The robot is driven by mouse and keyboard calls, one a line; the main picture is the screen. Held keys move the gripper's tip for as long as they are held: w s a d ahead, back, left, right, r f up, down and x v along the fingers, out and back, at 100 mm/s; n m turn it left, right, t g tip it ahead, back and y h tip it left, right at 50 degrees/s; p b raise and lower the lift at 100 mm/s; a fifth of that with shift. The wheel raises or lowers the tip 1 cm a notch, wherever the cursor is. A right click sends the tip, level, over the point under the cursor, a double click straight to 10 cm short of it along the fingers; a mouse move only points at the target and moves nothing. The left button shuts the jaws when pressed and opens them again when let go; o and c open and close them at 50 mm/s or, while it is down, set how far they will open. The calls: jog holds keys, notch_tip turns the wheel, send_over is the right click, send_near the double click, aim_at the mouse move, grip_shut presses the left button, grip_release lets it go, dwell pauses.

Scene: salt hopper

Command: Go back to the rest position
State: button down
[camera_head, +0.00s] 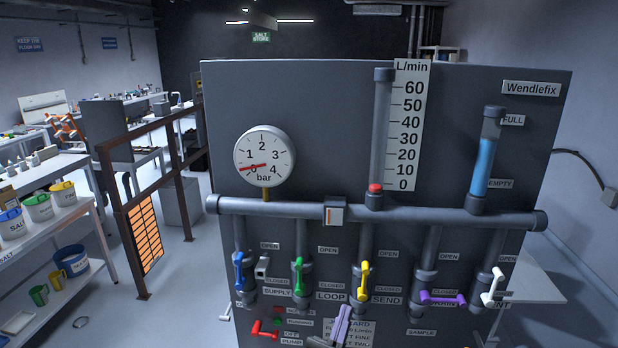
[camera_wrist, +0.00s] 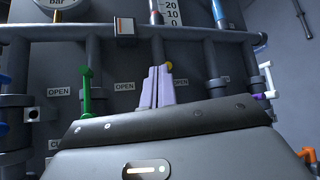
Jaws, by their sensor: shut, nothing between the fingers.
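My gripper (camera_head: 343,322) shows at the bottom of the head view, in front of the lower part of the grey panel (camera_head: 330,120). Its two lavender fingers point up and lie together with nothing between them. The same fingers (camera_wrist: 158,88) stand shut in the middle of the wrist view, apart from the green lever (camera_wrist: 86,92) on their left. The yellow lever (camera_head: 363,281) is above and right of the gripper in the head view; its tip shows behind the fingers in the wrist view. The red pump lever (camera_head: 265,330) lies to the left.
The blue lever (camera_head: 239,271) and white lever (camera_head: 492,287) also stick out of the panel; the purple lever (camera_head: 442,298) lies sideways. The gauge (camera_head: 264,155) points near 0. A brown frame (camera_head: 150,210) stands left of the panel, beyond a shelf (camera_head: 85,212) with buckets.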

jog(key=s+d+f+m+g+h+b, duration=0.1)
jog(key=s+d+f+m+g+h, duration=0.35)
jog(key=d+m+g, duration=0.6)
jog(key=s+d+f+m+g+h, duration=0.2)
jog(key=s+d+f+m+g, duration=0.45)
jog(key=g, duration=0.75)
jog(key=s+f+m+g+y+b, duration=0.1)
jog(key=s+f+m+g+y, duration=0.4)
jog(key=y, duration=0.3)
jog(key=w+a+r+m+t+y+b, duration=0.1)
jog(key=w+a+r+m+t+y, duration=0.1)
jog(key=a+r+m+t+y, duration=0.5)
jog(key=a+m+y, duration=0.1)
jog(key=m+y, duration=0.1)
jog(key=y, duration=0.2)
jog(key=shift+w+a+t+b, duration=0.25)
jog(key=shift+w+t+b, duration=0.1)
jog(key=shift+w, duration=0.05)
